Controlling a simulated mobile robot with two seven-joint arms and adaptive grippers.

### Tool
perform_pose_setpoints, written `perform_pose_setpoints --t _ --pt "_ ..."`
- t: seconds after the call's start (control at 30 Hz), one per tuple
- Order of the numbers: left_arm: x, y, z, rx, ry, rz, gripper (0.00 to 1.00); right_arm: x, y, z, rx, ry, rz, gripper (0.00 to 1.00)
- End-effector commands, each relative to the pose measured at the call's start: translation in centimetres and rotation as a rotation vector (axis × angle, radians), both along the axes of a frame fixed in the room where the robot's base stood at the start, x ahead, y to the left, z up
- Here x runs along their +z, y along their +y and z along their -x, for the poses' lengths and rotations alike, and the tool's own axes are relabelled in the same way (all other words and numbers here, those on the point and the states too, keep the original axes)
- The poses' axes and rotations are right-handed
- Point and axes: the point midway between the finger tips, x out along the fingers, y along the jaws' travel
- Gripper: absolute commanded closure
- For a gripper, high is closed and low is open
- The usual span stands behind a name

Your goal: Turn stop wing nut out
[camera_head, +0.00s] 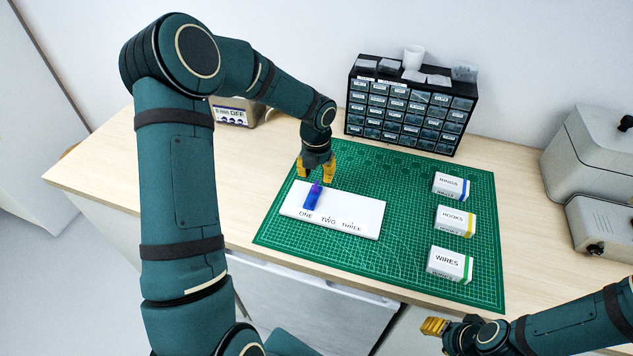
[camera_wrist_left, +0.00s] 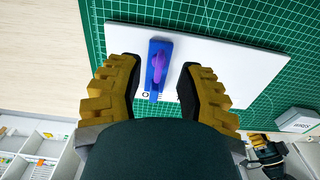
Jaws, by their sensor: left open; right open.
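A white board (camera_head: 345,215) marked ONE, TWO, THREE lies on the green cutting mat. A blue block (camera_head: 310,203) sits near its left end, by ONE, with a purple wing nut (camera_head: 316,188) on it. In the left wrist view, the purple wing nut (camera_wrist_left: 160,68) lies lengthwise on the blue block (camera_wrist_left: 154,88), between the finger lines. My left gripper (camera_head: 316,172) is open and empty, just behind and above the block. In the left wrist view, its yellow fingers (camera_wrist_left: 158,85) stand apart on both sides. My right gripper (camera_head: 435,326) is open and empty at the front edge, lower right.
Three white boxes marked RINGS (camera_head: 450,186), HOOKS (camera_head: 455,221) and WIRES (camera_head: 449,264) stand on the mat (camera_head: 380,272) to the right. A drawer cabinet (camera_head: 410,105) stands behind. Grey machines (camera_head: 590,160) are at the right. The mat between board and boxes is clear.

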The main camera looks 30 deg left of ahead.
Motion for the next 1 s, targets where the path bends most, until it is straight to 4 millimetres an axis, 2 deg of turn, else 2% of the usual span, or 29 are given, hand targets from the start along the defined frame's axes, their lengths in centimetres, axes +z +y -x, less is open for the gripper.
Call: perform_pose_setpoints --t 0.03,0.2,0.6,0.63,0.7,0.73,1.0 --pt "-0.9 -0.1 0.0 -0.002 0.002 0.001 0.63 -0.2 0.0 0.0 0.000 0.000 0.000 0.53" --pt "-2.6 0.0 0.0 0.000 0.001 0.000 0.63 -0.4 0.0 0.0 0.000 0.000 0.001 0.53" --pt "-3.2 0.0 0.0 0.000 0.000 0.000 0.63 -0.4 0.0 0.0 0.000 0.000 0.001 0.53" --pt "-3.2 0.0 0.0 0.000 0.000 0.000 0.67 -0.4 0.0 0.0 0.000 0.000 0.001 0.53" --pt "-3.2 0.0 0.0 0.000 0.000 0.000 0.92 -0.4 0.0 0.0 0.000 0.000 0.001 0.53" --pt "-3.2 0.0 0.0 0.000 0.000 0.000 1.00 -0.4 0.0 0.0 0.000 0.000 0.001 0.53" --pt "-3.2 0.0 0.0 0.000 0.000 0.000 1.00 -0.4 0.0 0.0 0.001 0.000 0.001 0.53"
